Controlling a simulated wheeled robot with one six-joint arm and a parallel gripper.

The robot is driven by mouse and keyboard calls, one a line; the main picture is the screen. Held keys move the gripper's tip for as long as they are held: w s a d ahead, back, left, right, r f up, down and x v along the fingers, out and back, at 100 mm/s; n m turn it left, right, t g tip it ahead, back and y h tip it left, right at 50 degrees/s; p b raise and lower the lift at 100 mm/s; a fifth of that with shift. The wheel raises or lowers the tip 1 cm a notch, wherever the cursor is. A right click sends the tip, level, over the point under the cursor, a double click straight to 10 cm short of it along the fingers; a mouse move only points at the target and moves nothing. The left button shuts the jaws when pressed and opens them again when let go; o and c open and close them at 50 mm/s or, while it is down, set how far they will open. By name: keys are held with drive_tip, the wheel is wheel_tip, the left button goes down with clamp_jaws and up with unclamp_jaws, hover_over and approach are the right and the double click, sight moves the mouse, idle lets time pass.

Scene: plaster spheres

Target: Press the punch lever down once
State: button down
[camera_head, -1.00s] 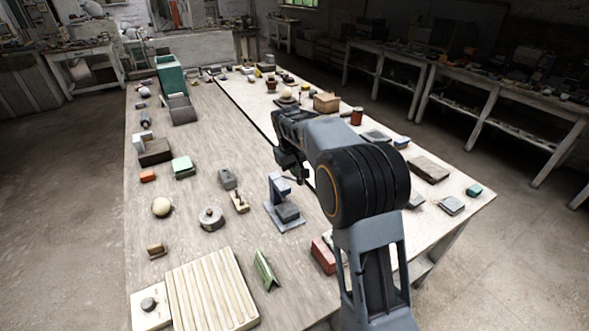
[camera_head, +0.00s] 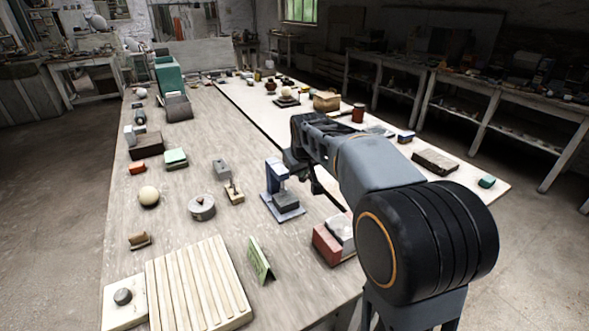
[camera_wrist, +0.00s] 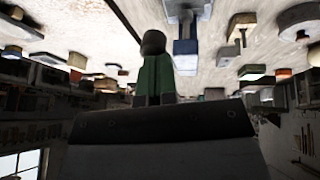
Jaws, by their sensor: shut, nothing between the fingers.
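The punch (camera_head: 273,176) is a small blue-grey upright frame on a flat base plate, with a dark grey block on the plate. It stands on the near half of the table. I cannot clearly tell its lever from the frame. My gripper (camera_head: 317,186) is shut and empty, just right of the punch and apart from it in the picture. In the upside-down wrist view the shut fingers (camera_wrist: 152,44) point toward the table, and the blue punch (camera_wrist: 186,46) shows right beside them. Whether the fingers overlap the lever's height cannot be told.
A wooden-based toggle (camera_head: 235,193) and a round grey weight (camera_head: 202,208) stand left of the punch. A ribbed board (camera_head: 198,285) lies near the front.

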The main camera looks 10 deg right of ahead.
drive_tip(key=shift+s+f+t+y+b, duration=0.25)
drive_tip(key=shift+f+t+b, duration=0.75)
drive_tip(key=shift+b, duration=1.25)
drive_tip(key=shift+s+f+t+y+b, duration=0.15)
drive_tip(key=shift+s+f+t+b, duration=0.3)
drive_tip(key=shift+f+b, duration=1.35)
drive_tip(key=shift+r+b, duration=0.3)
drive_tip(key=shift+b, duration=0.25)
drive_tip(key=w+a+r+p+v, duration=0.1)
drive_tip(key=w+p+v, duration=0.1)
drive_tip(key=v, duration=1.1)
drive_tip(key=shift+s+a+r+p, duration=0.25)
drive_tip(key=shift+a+r+p, duration=0.25)
drive_tip(key=shift+p, duration=0.3)
drive_tip(key=shift+d, duration=0.1)
